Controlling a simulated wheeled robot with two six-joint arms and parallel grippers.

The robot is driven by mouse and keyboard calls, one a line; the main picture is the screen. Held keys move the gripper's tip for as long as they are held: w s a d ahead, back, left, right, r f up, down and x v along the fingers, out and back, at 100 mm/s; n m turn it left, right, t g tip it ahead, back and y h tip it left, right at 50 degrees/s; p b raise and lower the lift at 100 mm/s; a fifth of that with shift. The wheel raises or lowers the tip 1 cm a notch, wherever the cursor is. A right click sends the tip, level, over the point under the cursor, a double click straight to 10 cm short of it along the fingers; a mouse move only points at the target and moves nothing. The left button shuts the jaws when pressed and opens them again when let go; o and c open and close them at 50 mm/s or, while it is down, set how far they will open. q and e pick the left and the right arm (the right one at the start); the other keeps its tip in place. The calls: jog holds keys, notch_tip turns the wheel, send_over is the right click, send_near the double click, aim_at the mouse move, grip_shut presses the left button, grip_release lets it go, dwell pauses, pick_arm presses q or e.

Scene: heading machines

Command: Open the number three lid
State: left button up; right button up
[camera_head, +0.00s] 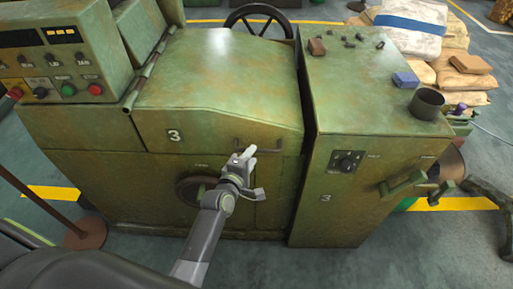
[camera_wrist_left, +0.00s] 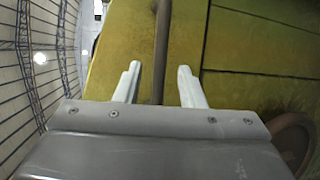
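The number three lid (camera_head: 215,75) is a worn green metal cover, closed on its machine, with a white 3 on its sloped front. Its dark bar handle (camera_head: 270,146) is at the lower right of that front. My left gripper (camera_head: 245,158) is at the handle's left part, partly covering it. In the left wrist view my left gripper (camera_wrist_left: 158,85) is open, its two pale fingers apart. The handle bar (camera_wrist_left: 161,45) shows between them, nearer the left finger; I cannot tell how deep it sits. My right gripper is not in view.
A control box (camera_head: 60,55) with buttons stands at the left. A green cabinet (camera_head: 375,90) with a dark cup (camera_head: 426,103) and small parts on top stands close to the lid's right. A round handwheel (camera_head: 195,192) is below the lid. Sacks (camera_head: 412,25) lie behind right.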

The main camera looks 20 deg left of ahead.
pick_arm(q)
jog(key=shift+x, duration=2.15)
jog(key=shift+c, duration=0.2)
grip_shut()
